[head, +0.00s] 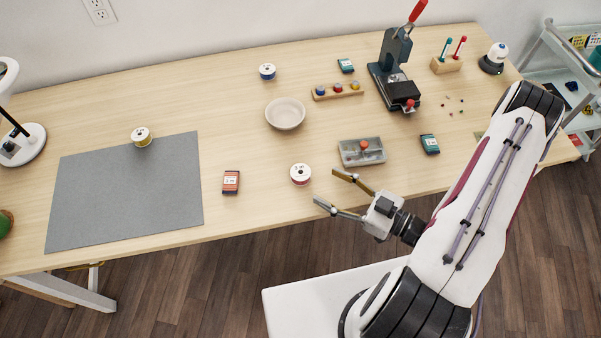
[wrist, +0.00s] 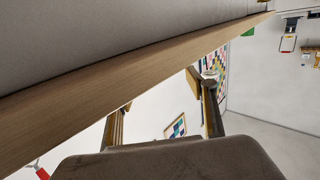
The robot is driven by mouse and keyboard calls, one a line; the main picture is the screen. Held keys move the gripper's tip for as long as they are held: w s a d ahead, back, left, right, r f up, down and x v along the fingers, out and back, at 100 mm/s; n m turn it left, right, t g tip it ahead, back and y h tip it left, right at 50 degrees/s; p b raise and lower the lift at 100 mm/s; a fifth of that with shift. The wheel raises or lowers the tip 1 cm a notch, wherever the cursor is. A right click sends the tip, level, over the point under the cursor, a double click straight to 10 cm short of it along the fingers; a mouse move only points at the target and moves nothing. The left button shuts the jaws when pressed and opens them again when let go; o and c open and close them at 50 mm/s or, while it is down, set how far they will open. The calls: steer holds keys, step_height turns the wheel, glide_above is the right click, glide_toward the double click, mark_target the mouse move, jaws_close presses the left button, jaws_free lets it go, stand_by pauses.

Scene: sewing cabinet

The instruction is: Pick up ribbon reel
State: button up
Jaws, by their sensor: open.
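A white ribbon reel with red markings (head: 300,174) stands on the table near its front edge. A second reel, white with blue (head: 267,71), stands at the back, and a third, white with a yellowish rim (head: 141,137), stands at the grey mat's top edge. My gripper (head: 325,187) is open with nothing between its fingers. It is at the table's front edge, just right of the red-marked reel and apart from it. The wrist view shows both fingers (wrist: 162,105) spread beside the table's wooden edge (wrist: 110,85); I can make out no reel there.
A grey compartment box (head: 362,151) lies right of the reel, and a dark red packet (head: 231,182) left of it. A bowl (head: 285,113), a wooden holder (head: 338,91) and a press (head: 395,70) stand farther back. Bare table lies around the red-marked reel.

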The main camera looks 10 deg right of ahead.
mark_target(306, 175)
steer(key=shift+a, duration=0.1)
steer(key=shift+x, duration=1.25)
steer(key=shift+w, duration=0.15)
steer(key=shift+x, duration=2.5)
steer(key=c, duration=1.1)
